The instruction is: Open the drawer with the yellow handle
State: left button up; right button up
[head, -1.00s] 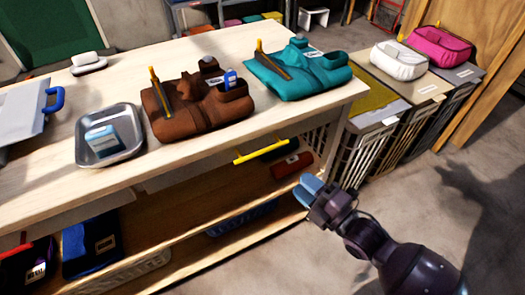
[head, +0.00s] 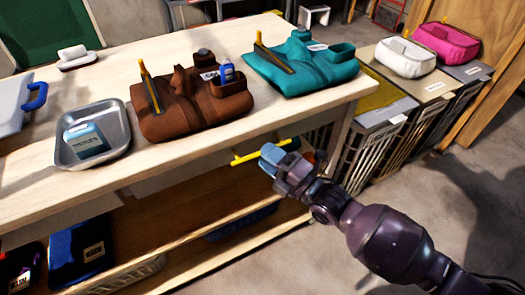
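The yellow handle (head: 246,158) is a bar below the front edge of the wooden workbench, toward its right end. The drawer front behind it is mostly hidden under the tabletop, and I cannot tell whether it is open at all. My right gripper (head: 268,157), with pale blue fingertips, is at the handle and covers part of its middle in the head view. I cannot tell whether the fingers touch the bar or are around it. My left gripper is not in view.
The workbench (head: 185,56) holds a brown tool bag (head: 185,110), a teal tool bag (head: 305,72) and a metal tray (head: 63,152). A lower shelf (head: 185,235) carries bins. Lidded hampers (head: 385,125) stand at the right. Floor in front is clear.

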jog(key=shift+x, duration=1.05)
jog(key=shift+c, duration=0.5)
grip_shut()
